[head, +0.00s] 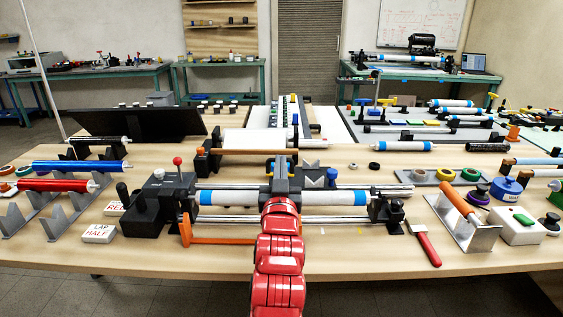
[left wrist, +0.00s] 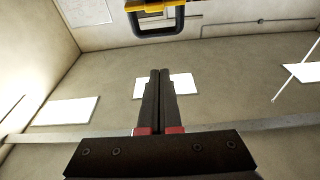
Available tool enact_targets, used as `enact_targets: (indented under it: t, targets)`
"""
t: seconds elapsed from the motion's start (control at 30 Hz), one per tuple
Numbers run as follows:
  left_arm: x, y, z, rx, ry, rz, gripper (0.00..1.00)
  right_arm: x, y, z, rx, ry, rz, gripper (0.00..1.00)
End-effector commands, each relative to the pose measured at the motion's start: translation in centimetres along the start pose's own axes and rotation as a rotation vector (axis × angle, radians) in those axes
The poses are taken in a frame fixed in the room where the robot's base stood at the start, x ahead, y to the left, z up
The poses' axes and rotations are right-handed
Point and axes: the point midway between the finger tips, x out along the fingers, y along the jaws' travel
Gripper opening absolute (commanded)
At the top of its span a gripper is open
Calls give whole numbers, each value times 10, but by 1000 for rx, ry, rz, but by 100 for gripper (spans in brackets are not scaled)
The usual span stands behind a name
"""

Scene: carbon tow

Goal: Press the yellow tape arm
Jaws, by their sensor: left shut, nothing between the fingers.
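My left arm reaches in red from the bottom of the head view. A yellow part with a black loop (left wrist: 155,28), which looks like the yellow tape arm, is just beyond the fingertips there, with a visible gap. In the head view a little yellow (head: 269,167) shows beside the gripper; the gripper hides much of it. My right gripper is not in view.
A red-knobbed lever (head: 177,161) stands left of the tube. An orange bracket (head: 215,241) lies at the front. A red-handled tool (head: 427,246) and a roller in a metal stand (head: 462,222) are at the right. The front table edge is mostly clear.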

Motion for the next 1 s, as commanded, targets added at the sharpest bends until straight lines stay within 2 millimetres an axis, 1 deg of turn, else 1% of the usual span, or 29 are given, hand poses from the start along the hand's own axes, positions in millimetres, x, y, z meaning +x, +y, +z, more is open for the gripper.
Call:
enact_targets:
  t: [0.03,0.2,0.3,0.4,0.8,0.87,1.0]
  targets:
    - [-11,1,-1,0,2,3,0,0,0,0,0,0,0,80]
    - [-39,1,-5,0,2,3,0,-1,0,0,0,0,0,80]
    - [-50,0,-8,0,4,2,0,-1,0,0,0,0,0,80]
    - [-55,0,-9,0,4,1,0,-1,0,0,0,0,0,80]
    - [-56,0,-10,4,9,2,0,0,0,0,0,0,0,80]
    - [-54,1,-11,16,26,8,0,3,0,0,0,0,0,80]
    - [-49,7,-15,82,136,49,0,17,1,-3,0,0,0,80]
